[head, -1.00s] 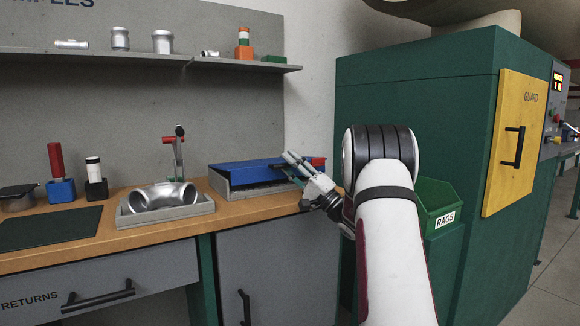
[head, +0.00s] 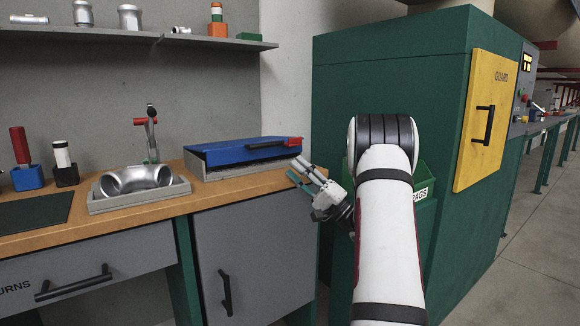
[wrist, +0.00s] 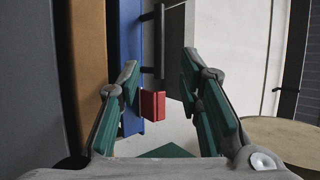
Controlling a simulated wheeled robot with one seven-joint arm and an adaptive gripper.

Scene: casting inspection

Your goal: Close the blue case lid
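The blue case (head: 245,166) sits on the right end of the wooden bench, with a grey base and a blue lid (head: 228,154). My gripper (head: 303,172) is open and empty, off the case's front right corner. In the wrist view, the blue lid (wrist: 130,35) and red tab (wrist: 152,105) show beyond and between the open fingers (wrist: 160,70).
A grey tray (head: 130,200) with a metal pipe elbow (head: 135,178) stands left of the case. A red-handled clamp (head: 150,130) stands behind it. A green cabinet (head: 400,85) with a yellow guard door and a green rags bin (head: 424,180) are on the right.

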